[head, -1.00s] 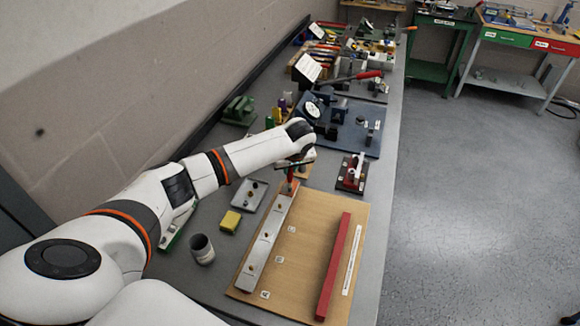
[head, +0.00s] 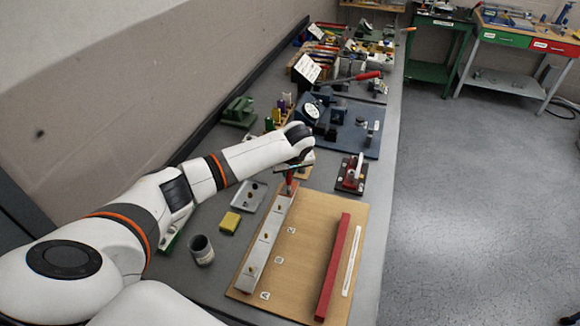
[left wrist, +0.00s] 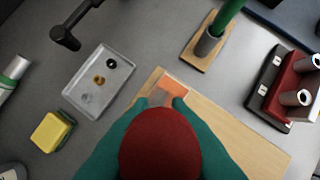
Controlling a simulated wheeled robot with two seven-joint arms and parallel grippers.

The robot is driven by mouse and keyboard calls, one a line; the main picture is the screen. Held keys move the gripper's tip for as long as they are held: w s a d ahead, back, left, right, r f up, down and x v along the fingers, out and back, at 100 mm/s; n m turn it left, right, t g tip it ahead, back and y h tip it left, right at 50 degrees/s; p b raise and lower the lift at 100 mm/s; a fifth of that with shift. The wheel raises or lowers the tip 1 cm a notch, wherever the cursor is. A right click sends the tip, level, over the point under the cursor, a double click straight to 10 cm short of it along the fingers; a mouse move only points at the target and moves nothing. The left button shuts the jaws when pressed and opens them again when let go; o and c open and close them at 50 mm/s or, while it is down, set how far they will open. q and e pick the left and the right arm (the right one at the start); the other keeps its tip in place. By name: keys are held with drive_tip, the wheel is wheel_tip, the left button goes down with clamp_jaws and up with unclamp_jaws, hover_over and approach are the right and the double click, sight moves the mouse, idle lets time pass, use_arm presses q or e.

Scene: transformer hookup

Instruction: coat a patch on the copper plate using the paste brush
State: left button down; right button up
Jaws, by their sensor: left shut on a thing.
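My left gripper (head: 293,167) is shut on the red handle of the paste brush (head: 289,181), held upright over the far end of a pale bar on the wooden board. In the left wrist view, the green fingers close around the round red handle end (left wrist: 160,145). Just beyond it shows an orange, copper-coloured surface (left wrist: 172,84), probably the copper plate, with a greyish brush tip over or on it. I cannot tell whether the tip touches. The handle and fingers hide most of the plate. My right gripper is not in view.
The wooden board (head: 310,225) carries the pale bar (head: 262,250) and a long red bar (head: 333,268). A yellow sponge (head: 230,222), a grey cup (head: 201,249) and a small metal tray (head: 248,197) lie left of it. A red-and-black terminal block (head: 351,174) stands right of the gripper.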

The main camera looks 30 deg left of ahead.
use_arm(q)
drive_tip(key=shift+f, duration=0.1)
drive_tip(key=shift+w+a+b, duration=0.1)
drive_tip(key=shift+w+b, duration=0.2)
drive_tip(key=shift+w, duration=0.1)
drive_tip(key=shift+s+p, duration=0.35)
drive_tip(key=shift+s, duration=0.25)
drive_tip(key=shift+w, duration=0.15)
